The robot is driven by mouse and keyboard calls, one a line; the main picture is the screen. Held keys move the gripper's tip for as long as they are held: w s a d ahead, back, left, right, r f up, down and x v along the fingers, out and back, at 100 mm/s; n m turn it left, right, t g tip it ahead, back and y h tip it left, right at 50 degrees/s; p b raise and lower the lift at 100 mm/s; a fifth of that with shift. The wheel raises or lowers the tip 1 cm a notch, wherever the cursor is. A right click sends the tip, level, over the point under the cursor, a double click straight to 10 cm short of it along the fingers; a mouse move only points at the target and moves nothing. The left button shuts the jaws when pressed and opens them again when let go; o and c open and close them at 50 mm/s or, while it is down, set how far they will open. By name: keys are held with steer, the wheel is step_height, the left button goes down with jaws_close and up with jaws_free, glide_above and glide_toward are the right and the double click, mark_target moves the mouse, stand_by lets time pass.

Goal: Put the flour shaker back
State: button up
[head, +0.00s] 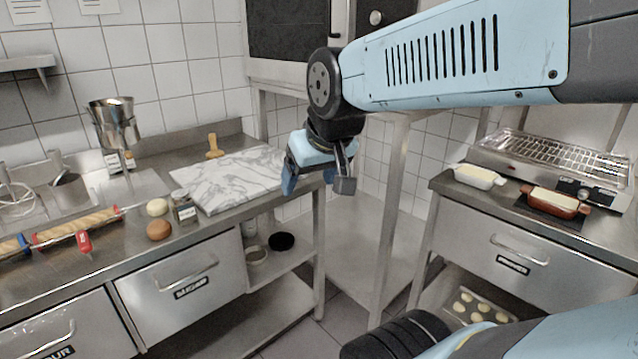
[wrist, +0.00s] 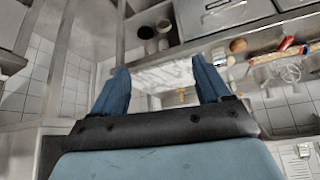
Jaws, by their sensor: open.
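My gripper (head: 318,178) is open and empty, raised in the air by the right end of the left counter, near the white marble slab (head: 232,177). In the wrist view my gripper's blue fingers (wrist: 162,68) are spread, with the marble slab (wrist: 165,76) beyond them. I cannot tell for sure which thing is the flour shaker. A small labelled jar (head: 184,212) stands at the slab's front left corner. A pale can (head: 250,229), partly hidden by the counter, stands on the shelf below, near a pale round tin (head: 257,255) and a black ring (head: 281,242).
A metal funnel (head: 115,122) on a stand, a brown ball (head: 159,230), a pale ball (head: 157,207) and a rolling pin (head: 76,227) are on the left counter. Drawers sit beneath. A post (head: 390,210) and the right counter with a grill (head: 550,160) flank my arm.

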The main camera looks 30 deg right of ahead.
steer(key=shift+g, duration=0.4)
steer(key=s, duration=0.4)
steer(key=shift+s+d+r, duration=0.15)
steer(key=shift+d+r, duration=0.05)
steer(key=shift+d, duration=0.15)
